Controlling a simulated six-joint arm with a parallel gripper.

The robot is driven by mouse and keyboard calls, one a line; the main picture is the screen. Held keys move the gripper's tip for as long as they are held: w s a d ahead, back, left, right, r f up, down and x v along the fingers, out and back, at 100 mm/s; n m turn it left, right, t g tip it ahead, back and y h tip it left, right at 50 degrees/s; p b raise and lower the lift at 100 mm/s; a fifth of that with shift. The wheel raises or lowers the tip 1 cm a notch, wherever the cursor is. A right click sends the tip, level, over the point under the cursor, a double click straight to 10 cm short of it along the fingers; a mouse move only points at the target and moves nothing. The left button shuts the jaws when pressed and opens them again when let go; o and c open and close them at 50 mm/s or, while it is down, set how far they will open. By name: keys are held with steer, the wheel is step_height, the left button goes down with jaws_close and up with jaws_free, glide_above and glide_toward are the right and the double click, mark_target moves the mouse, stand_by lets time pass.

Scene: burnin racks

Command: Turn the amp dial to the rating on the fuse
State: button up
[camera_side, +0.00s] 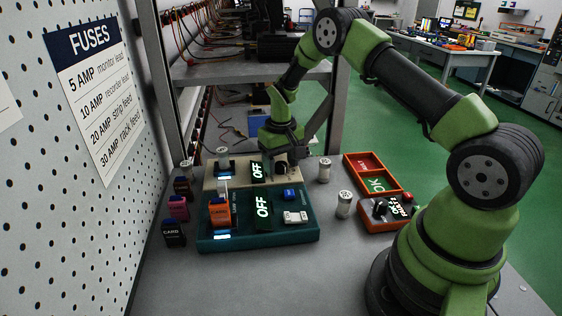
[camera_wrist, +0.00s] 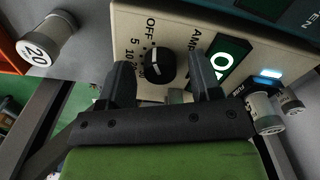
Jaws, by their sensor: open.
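The black amp dial (camera_wrist: 159,65) sits on a cream panel (camera_wrist: 185,30) marked OFF, 5, 10, 20 and 30. Its white mark appears toward the OFF side; the exact setting is hard to tell. My gripper (camera_wrist: 160,72) is open, its fingers on either side of the dial; contact is unclear. In the side view my gripper (camera_side: 284,155) is over the cream unit's dial (camera_side: 281,167). A pale cylindrical fuse (camera_wrist: 265,112) stands by the lit slot and the partly hidden fuse label; its rating is unreadable. Another fuse (camera_wrist: 45,42) shows 20 on its cap.
The cream unit's display (camera_side: 257,170) reads OFF. A teal unit (camera_side: 262,234) stands in front. Loose fuses (camera_side: 324,170) (camera_side: 344,204) stand to the right, near a red-and-green tray (camera_side: 359,161). A fuse chart (camera_side: 99,100) hangs at left. A shelf post (camera_side: 340,110) rises behind.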

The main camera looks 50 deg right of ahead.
steer(key=c, duration=0.9)
steer(key=shift+c, duration=0.2)
steer(key=shift+n, duration=2.9)
steer(key=o, duration=0.9)
steer(key=shift+o, duration=0.2)
steer(key=shift+r, duration=0.1)
